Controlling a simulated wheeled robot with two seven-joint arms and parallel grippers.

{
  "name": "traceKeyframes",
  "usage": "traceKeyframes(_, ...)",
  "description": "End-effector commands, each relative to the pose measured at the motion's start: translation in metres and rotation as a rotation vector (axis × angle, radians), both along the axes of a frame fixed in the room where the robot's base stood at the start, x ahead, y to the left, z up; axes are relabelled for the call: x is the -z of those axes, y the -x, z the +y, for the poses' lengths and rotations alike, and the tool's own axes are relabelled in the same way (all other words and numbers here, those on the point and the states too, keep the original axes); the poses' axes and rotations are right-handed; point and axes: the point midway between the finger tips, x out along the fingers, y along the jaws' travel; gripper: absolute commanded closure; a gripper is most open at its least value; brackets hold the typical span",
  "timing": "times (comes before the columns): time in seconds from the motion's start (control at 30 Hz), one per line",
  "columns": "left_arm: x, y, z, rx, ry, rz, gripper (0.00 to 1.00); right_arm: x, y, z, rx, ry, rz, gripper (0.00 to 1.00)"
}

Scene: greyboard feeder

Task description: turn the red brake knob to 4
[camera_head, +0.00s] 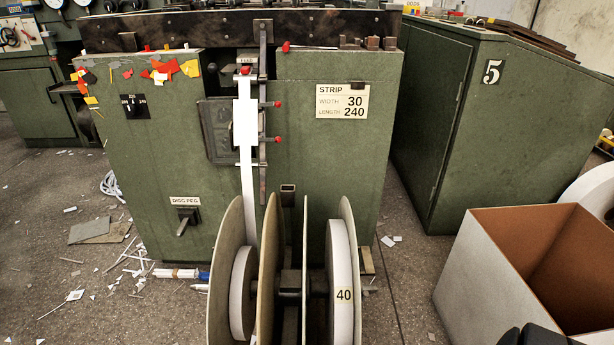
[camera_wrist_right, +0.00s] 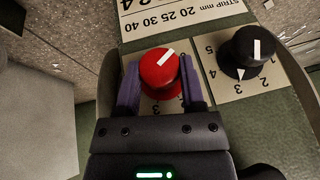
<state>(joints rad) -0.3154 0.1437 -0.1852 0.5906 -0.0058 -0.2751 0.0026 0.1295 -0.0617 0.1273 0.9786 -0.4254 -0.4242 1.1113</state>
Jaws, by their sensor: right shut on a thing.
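The red brake knob (camera_wrist_right: 158,72) shows in the right wrist view, on a pale scale plate. A white pointer line on its top slants toward the upper right of that picture. My right gripper (camera_wrist_right: 160,78) has one purple finger on each side of the knob and is shut on it. The scale marks around the red knob are mostly hidden by the gripper, so I cannot tell which number its pointer is at. In the head view I cannot make out this knob. My left gripper is in neither view.
A black knob (camera_wrist_right: 245,52) with a numbered scale sits close to the right of the red one. The head view shows a green machine (camera_head: 330,150) with reel discs (camera_head: 232,270) in front. An open box (camera_head: 500,270) stands at the right. Paper scraps litter the floor.

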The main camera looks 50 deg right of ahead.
Motion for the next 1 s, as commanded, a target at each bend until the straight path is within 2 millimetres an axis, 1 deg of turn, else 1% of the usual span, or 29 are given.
traceKeyframes(0.27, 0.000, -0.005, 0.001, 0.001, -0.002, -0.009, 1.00, 0.000, 0.002, -0.001, -0.001, -0.044, -0.050, 1.00)
traceKeyframes(0.47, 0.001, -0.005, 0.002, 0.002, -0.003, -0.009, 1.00, 0.002, 0.004, -0.003, -0.002, -0.130, -0.151, 1.00)
traceKeyframes(0.8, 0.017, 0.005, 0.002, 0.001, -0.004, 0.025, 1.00, 0.007, 0.007, -0.004, -0.003, -0.290, -0.335, 1.00)
traceKeyframes(0.9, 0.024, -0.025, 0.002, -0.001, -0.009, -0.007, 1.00, 0.008, 0.007, -0.004, -0.002, -0.327, -0.376, 1.00)
traceKeyframes(1.0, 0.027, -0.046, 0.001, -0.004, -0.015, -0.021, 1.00, 0.008, 0.007, -0.004, -0.002, -0.355, -0.409, 1.00)
